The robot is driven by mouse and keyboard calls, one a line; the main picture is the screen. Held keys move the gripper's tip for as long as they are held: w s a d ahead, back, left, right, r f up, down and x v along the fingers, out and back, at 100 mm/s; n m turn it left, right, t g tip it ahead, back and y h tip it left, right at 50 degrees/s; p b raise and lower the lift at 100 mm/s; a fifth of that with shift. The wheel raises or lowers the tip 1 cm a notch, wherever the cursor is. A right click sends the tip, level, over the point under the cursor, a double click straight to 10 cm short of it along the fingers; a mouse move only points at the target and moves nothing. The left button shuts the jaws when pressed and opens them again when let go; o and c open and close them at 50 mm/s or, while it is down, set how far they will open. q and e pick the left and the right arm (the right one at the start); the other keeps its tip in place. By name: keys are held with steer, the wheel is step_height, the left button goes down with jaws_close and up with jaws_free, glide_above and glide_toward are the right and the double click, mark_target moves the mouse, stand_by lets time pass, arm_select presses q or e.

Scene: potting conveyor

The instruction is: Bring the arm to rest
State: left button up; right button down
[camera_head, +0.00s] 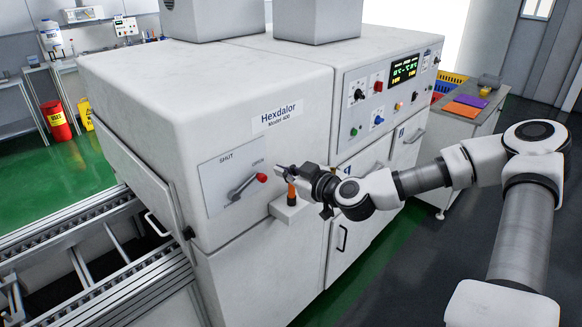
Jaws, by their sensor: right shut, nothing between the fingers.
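My right arm (420,178) reaches in from the right, bent at the elbow. Its gripper (284,172) points left at the front of the white Hexdalor machine (200,95). The gripper is shut and empty. It is just above an orange upright object (291,193) that stands at a small white ledge (290,212) on the machine's front. Whether gripper and object touch is unclear. The lever with a red knob (262,177), on the panel marked SHUT and OPEN, is a little left of the gripper. My left gripper is out of view.
A roller conveyor (70,237) runs into the machine at the left. A control panel (385,85) with a lit display is on the machine's right part. A side table (455,112) with coloured trays stands behind my right arm. The floor between arm and machine looks clear.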

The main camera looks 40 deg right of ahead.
arm_select(q)
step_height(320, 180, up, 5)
steer(key=p, duration=0.4)
arm_select(e)
steer(key=s+a+f+n+g+b, duration=0.2)
steer(key=s+a+f+g+b, duration=0.15)
steer(key=f, duration=0.55)
steer(key=s+a+f+n+g+y+b, duration=0.1)
steer(key=s+a+f+n+g+b, duration=0.2)
steer(key=f, duration=0.6)
steer(key=s+a+f+n+g+b, duration=0.2)
steer(key=s+f+b, duration=0.15)
steer(key=f, duration=0.55)
arm_select(q)
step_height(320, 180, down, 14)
steer(key=b, duration=0.4)
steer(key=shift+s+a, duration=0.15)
arm_select(e)
steer(key=s+a+f+m+g, duration=0.3)
steer(key=s+a+f+m, duration=0.2)
steer(key=s+f, duration=0.3)
steer(key=s+a+f+m+g+h, duration=0.1)
steer(key=s+a+f+m+g, duration=0.3)
steer(key=s+f, duration=0.4)
steer(key=s+a+m, duration=0.1)
steer(key=s+m, duration=0.1)
steer(key=s, duration=0.2)
steer(key=shift+s+a+f+h, duration=0.15)
steer(key=shift+s+f+h, duration=0.1)
steer(key=shift+s+h, duration=0.05)
